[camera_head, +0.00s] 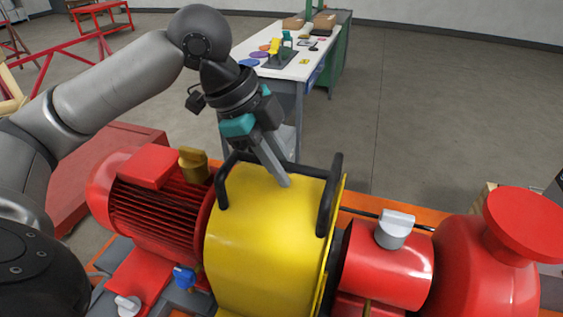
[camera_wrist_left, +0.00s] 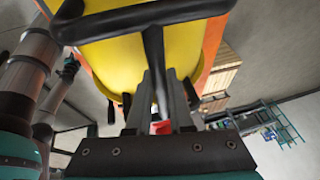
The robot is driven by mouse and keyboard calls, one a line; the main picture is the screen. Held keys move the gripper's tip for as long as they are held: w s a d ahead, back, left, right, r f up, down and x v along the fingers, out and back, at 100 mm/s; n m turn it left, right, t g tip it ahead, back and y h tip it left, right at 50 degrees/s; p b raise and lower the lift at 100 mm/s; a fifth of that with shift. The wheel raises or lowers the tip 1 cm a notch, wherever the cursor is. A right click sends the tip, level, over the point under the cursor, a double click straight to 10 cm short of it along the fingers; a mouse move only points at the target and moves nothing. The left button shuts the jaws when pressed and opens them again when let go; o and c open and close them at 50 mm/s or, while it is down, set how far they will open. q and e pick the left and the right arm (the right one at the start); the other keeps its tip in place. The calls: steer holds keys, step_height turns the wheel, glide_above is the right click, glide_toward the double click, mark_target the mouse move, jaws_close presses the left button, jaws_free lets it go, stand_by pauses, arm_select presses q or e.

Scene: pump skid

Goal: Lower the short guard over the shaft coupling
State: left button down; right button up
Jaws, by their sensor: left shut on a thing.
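The guard (camera_head: 262,240) is a curved yellow cover with black handle bars on top, between the red motor (camera_head: 160,205) and the red pump end (camera_head: 385,265). My left gripper (camera_head: 283,180) reaches down from behind onto the top of the guard. In the left wrist view its fingers (camera_wrist_left: 160,105) are shut around a black handle bar (camera_wrist_left: 154,52) of the yellow guard (camera_wrist_left: 135,55). The shaft coupling is hidden by the guard. I cannot tell whether the guard rests on the skid or hangs just above it. My right gripper does not show in the head view.
A red pump flange (camera_head: 527,225) stands at the right, and a grey-capped fitting (camera_head: 395,228) sits beside the guard. A brass-coloured fitting (camera_head: 193,165) stands on the motor side. A white table (camera_head: 300,68) with small items is behind. Open floor (camera_head: 430,110) lies at the back right.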

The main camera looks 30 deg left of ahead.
arm_select(q)
steer(key=shift+w+f, duration=0.15)
steer(key=shift+f, duration=0.1)
stand_by(0.6)
steer(key=c, duration=0.8)
jaws_free()
steer(key=shift+o, duration=0.4)
steer(key=shift+f, duration=0.2)
steer(key=p+v, duration=0.3)
steer(key=v, duration=1.2)
steer(key=shift+r, duration=0.25)
steer(key=shift+r, duration=0.1)
